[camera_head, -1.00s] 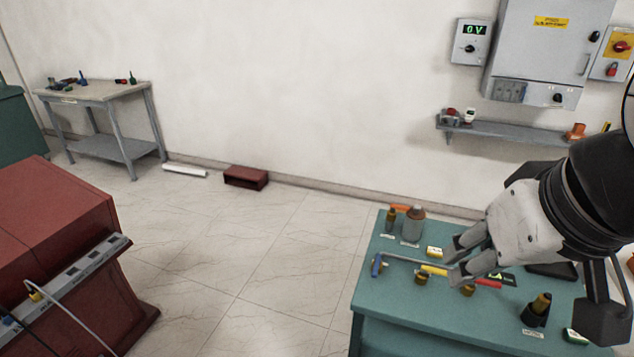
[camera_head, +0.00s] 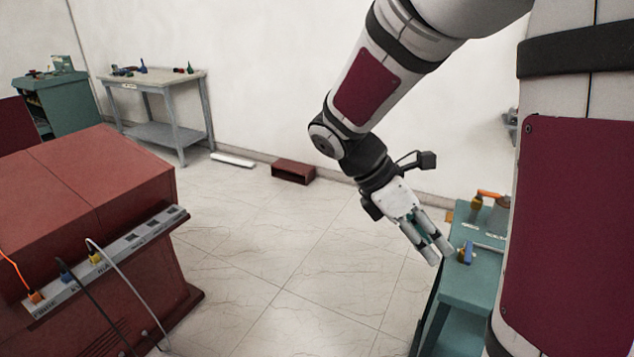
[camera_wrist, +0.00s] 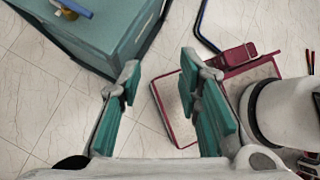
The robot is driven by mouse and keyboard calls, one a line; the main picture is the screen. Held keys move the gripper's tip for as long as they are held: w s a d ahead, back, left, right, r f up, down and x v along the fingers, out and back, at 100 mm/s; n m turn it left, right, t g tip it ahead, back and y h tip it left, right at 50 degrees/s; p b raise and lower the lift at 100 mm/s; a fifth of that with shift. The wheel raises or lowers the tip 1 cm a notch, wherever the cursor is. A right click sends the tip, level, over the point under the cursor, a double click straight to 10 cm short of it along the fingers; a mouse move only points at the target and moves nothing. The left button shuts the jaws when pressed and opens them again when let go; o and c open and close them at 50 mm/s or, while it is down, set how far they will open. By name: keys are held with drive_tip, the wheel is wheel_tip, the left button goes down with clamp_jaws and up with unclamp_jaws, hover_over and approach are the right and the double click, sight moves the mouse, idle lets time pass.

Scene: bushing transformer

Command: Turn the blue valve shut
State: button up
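The blue valve (camera_head: 466,252) has a blue lever on a brass body and sits near the left edge of the teal table (camera_head: 462,300). Its blue lever (camera_wrist: 76,8) also shows at the top left of the wrist view, cut by the frame edge. My gripper (camera_head: 440,254) hangs just left of the valve in the head view, fingers pointing down and right, apart from it.
An orange-topped brass fitting (camera_head: 477,201) stands behind the valve. A red console (camera_head: 90,210) with cables stands at the left. A dark red box (camera_head: 293,171) and a grey workbench (camera_head: 165,90) are at the back wall. The tiled floor between is clear.

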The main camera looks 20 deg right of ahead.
drive_tip(key=w+d+f+n+g+h+b, duration=0.2)
drive_tip(key=w+d+f+n+h, duration=0.1)
drive_tip(key=w+f+n, duration=0.15)
drive_tip(key=w+d+f+n+g+h+b, duration=0.1)
drive_tip(key=w+d+f+n+h+b, duration=0.1)
drive_tip(key=w+d+f+n+b, duration=0.3)
drive_tip(key=n+h, duration=0.4)
drive_tip(key=n, duration=0.3)
approach(469, 253)
drive_tip(key=shift+g, duration=0.3)
drive_tip(key=x, duration=0.6)
drive_tip(key=f+x, duration=0.1)
drive_tip(key=x, duration=0.3)
drive_tip(key=shift+w, duration=0.1)
drive_tip(key=shift+c, duration=0.3)
clamp_jaws()
